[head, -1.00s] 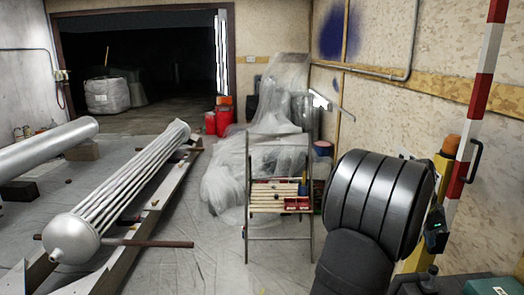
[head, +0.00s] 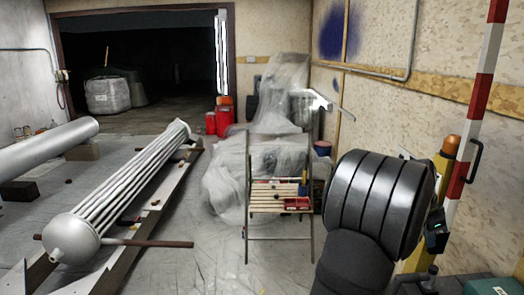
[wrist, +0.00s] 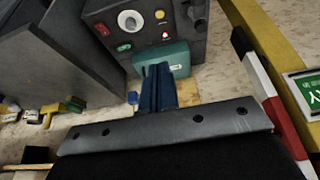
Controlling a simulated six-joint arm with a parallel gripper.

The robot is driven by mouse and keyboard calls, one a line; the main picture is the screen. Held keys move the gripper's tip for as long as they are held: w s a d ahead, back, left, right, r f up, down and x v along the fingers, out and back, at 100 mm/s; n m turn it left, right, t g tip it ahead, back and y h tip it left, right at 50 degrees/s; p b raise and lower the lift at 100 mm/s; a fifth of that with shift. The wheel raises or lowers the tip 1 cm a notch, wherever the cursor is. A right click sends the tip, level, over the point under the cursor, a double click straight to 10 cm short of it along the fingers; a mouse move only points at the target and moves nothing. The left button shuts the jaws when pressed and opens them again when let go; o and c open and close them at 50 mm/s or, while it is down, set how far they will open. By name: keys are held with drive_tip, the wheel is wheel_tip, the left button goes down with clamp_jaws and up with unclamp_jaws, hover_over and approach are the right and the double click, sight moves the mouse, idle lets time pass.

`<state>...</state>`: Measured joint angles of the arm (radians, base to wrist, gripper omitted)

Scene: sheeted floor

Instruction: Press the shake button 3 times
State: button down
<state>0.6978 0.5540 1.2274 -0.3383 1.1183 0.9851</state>
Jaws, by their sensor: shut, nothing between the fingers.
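A dark control panel (wrist: 155,35) stands at the top of the wrist view. It carries a round white-ringed part (wrist: 130,20), a yellow button (wrist: 160,15), a small lit red part (wrist: 165,36), a red part (wrist: 102,30) and a green part (wrist: 124,48). I cannot read which is the shake button. My gripper (wrist: 157,70) is shut and empty, its dark blue fingers pointing toward the panel's lower edge. In the picture the fingertips overlap a teal case (wrist: 176,60); I cannot tell whether they touch anything.
A yellow post with an orange beacon (head: 451,145) and a red-and-white pole (head: 475,120) stand at the right. A folding stand (head: 279,205) holds small items. A ribbed metal tube bundle (head: 125,190) lies at the left. Floor between them is clear.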

idle(0.3)
drive_tip(key=w+d+f+m+t+y, duration=0.2)
drive_tip(key=f+m+t, duration=0.1)
drive_tip(key=f+m, duration=0.35)
drive_tip(key=w+d+f+m+t+y, duration=0.1)
drive_tip(key=f+m+t, duration=0.1)
drive_tip(key=f+m, duration=0.45)
drive_tip(key=s+d+f+m+t+h, duration=0.2)
drive_tip(key=d+m, duration=0.7)
drive_tip(key=m, duration=1)
wheel_tip(320, 180, down, 3)
drive_tip(key=shift+s+d+f+t, duration=0.2)
drive_tip(key=shift+s+d+t, duration=0.15)
drive_tip(key=shift+s+t, duration=0.55)
drive_tip(key=shift+s, duration=0.15)
drive_tip(key=shift+f, duration=4.4)
drive_tip(key=shift+f, duration=0.15)
